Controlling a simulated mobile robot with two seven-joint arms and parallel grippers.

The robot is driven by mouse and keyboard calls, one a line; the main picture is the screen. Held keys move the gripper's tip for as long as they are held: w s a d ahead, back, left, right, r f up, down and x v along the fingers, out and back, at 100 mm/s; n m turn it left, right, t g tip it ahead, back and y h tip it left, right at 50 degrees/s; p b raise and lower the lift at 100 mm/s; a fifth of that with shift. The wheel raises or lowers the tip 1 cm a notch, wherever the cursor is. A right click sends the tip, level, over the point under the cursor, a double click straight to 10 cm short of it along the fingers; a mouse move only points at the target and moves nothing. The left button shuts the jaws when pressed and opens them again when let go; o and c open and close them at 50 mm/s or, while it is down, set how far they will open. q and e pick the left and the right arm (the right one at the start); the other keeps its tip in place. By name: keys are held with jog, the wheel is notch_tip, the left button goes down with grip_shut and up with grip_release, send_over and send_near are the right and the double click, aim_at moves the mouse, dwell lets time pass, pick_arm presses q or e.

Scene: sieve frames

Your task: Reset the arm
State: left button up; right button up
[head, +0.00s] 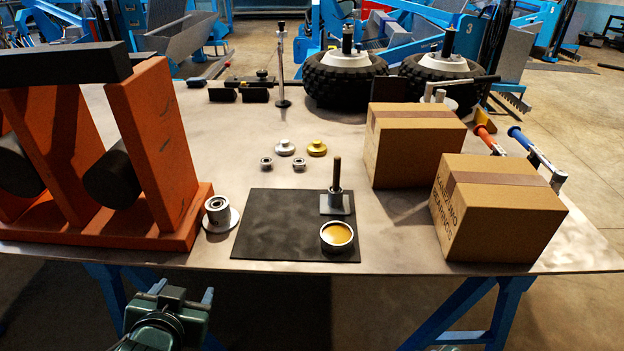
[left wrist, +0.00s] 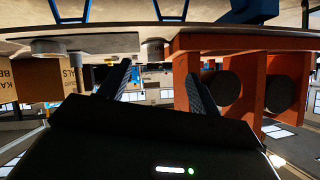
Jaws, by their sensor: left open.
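My left gripper (head: 183,291) is at the lower left of the head view, in front of the table's near edge and below its top. Its two fingers are apart with nothing between them. In the left wrist view the open fingers (left wrist: 160,78) point toward the table, which appears upside down. No object touches the gripper. My right gripper does not show in either view.
An orange frame (head: 160,140) stands at the table's left. A black mat (head: 270,225) holds a round tin with yellow contents (head: 337,236) and a handled tool (head: 336,200). Two cardboard boxes (head: 415,150) (head: 495,220) stand right. Metal table (head: 400,230) is clear between.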

pick_arm(q)
jog(key=s+f+g+h, duration=0.1)
jog(key=s+f+g, duration=0.3)
jog(key=s, duration=0.4)
jog(key=s+f+g+h, duration=0.1)
jog(key=s+f+g, duration=0.35)
jog(key=s, duration=0.35)
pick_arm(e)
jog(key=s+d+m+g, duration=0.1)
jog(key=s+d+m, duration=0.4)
pick_arm(q)
jog(key=w+d+f+m+t+h+p, duration=0.1)
jog(key=w+d+t+h+p, duration=0.2)
jog(key=w+d+t+p, duration=0.2)
jog(key=shift+w+d+f+t+p, duration=0.15)
jog(key=shift+w+d+t+p, duration=0.2)
jog(key=shift+w+d+t, duration=0.55)
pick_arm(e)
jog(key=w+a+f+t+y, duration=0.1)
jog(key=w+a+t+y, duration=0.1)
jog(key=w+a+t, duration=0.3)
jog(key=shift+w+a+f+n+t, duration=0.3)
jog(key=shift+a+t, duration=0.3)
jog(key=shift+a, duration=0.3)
pick_arm(q)
jog(key=shift+s+d, duration=0.25)
